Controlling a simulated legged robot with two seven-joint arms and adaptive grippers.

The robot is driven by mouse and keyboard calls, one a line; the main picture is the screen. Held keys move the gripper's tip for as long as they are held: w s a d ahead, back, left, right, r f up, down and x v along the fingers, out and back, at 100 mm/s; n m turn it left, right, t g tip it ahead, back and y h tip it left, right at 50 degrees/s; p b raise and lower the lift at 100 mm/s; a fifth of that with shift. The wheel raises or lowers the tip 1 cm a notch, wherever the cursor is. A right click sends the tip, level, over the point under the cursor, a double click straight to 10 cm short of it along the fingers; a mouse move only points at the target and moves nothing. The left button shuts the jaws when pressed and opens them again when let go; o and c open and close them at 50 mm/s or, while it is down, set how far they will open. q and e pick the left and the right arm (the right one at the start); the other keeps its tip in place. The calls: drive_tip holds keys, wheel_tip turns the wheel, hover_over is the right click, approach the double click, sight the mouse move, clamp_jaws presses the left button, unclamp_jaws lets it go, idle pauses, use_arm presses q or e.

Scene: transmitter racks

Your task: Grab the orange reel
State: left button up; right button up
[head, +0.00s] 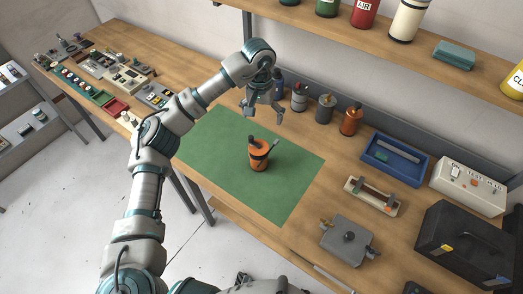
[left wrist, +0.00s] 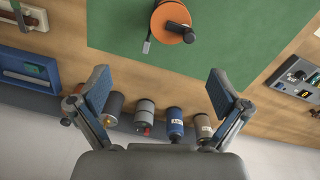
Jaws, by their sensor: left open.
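The orange reel (head: 258,158) stands on the green mat (head: 285,200) on the workbench, with a dark knob on top and a small crank handle at its side. In the left wrist view the orange reel (left wrist: 171,22) shows from above near the top edge, partly cut off by the frame, on the green mat (left wrist: 225,40). My left gripper (head: 264,114) is open and empty, over the back of the mat, above and behind the reel, apart from it. Its two spread fingers also show in the left wrist view (left wrist: 160,95). My right gripper is not in view.
Several small canisters, one of them orange (head: 351,120), stand along the back of the bench. A blue tray (head: 366,158), a grey box (head: 348,240) and a black case (head: 464,240) lie to the right. Control panels (head: 105,70) lie at the far left. A shelf (head: 320,27) hangs above.

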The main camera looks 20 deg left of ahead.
sight(259, 146)
use_arm(q)
drive_tip(key=f, duration=0.3)
drive_tip(key=a+f+p, duration=0.1)
drive_tip(key=f, duration=0.7)
drive_tip(key=shift+s+a, duration=0.1)
drive_tip(key=shift+a, duration=0.15)
wheel_tip(259, 146, down, 5)
drive_tip(key=shift+d+r+p, duration=0.1)
drive_tip(key=shift+d+p, duration=0.05)
drive_tip(key=shift+p, duration=0.7)
drive_tip(key=shift+f, duration=0.4)
drive_tip(key=shift+s+f, duration=0.1)
drive_tip(key=c, duration=1.7)
